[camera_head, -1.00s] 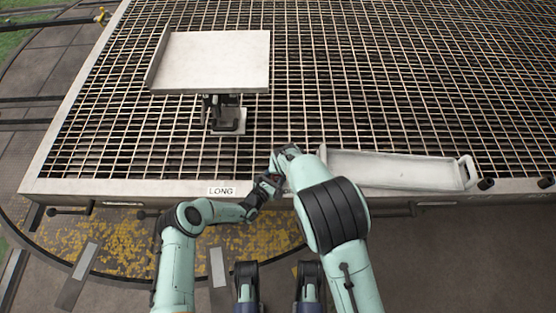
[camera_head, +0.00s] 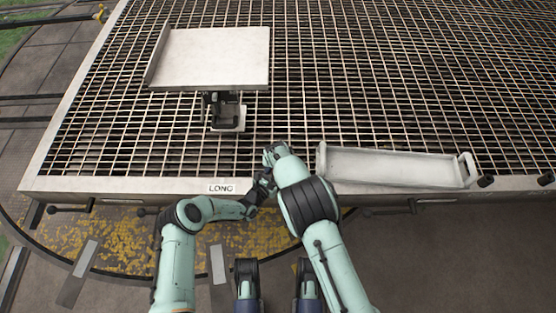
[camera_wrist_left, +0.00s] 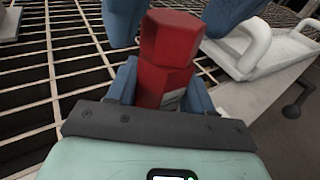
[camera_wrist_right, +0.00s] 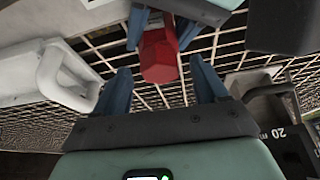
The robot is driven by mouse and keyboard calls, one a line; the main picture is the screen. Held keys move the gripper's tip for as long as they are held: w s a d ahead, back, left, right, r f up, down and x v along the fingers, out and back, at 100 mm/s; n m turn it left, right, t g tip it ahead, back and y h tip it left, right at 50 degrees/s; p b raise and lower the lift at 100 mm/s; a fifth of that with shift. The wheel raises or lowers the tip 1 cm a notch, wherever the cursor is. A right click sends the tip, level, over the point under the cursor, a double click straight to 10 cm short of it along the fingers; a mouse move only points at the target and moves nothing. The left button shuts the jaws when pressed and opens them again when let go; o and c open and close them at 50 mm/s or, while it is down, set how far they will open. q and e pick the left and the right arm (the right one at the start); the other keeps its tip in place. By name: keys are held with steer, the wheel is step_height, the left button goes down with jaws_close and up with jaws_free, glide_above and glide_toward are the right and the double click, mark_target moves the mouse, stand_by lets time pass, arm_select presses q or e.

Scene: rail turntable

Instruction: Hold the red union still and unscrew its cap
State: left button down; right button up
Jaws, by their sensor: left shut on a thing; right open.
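The red union (camera_wrist_left: 153,88) stands between the two blue fingers of my left gripper (camera_wrist_left: 160,85), which is shut on its body in the left wrist view. Its red hexagonal cap (camera_wrist_left: 172,36) sticks out beyond those fingers. My right gripper (camera_wrist_right: 160,82) is open. In the right wrist view its blue fingers are spread, with the cap (camera_wrist_right: 160,60) between and just beyond their tips. In the left wrist view the right fingers show either side of the cap, apart from it. In the head view the arms meet at the table's front edge and hide the union.
A white tray with handles (camera_head: 395,168) lies on the grating (camera_head: 400,90) to the right of my grippers. A pale tilted plate on a stand (camera_head: 215,60) is at the back left. The grating between them is bare. A box marked 20 (camera_wrist_right: 272,115) shows in the right wrist view.

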steer(key=shift+w+f, duration=0.1)
steer(key=shift+f, duration=0.25)
steer(key=c, duration=1.2)
steer(key=n, duration=0.1)
steer(key=n+y, duration=0.1)
steer(key=n, duration=0.1)
steer(key=shift+d, duration=0.25)
steer(key=shift+n+g+y, duration=0.3)
steer(key=shift+n+y, duration=0.5)
steer(key=shift+n, duration=0.7)
steer(key=n, duration=0.2)
steer(key=shift+w+d+n+g+y, duration=0.1)
steer(key=shift+w+n+g+y, duration=0.05)
steer(key=shift+n+g+y, duration=0.2)
steer(key=n+g+y, duration=0.1)
steer(key=n, duration=0.2)
steer(key=shift+f+n, duration=0.1)
steer(key=shift+n, duration=0.25)
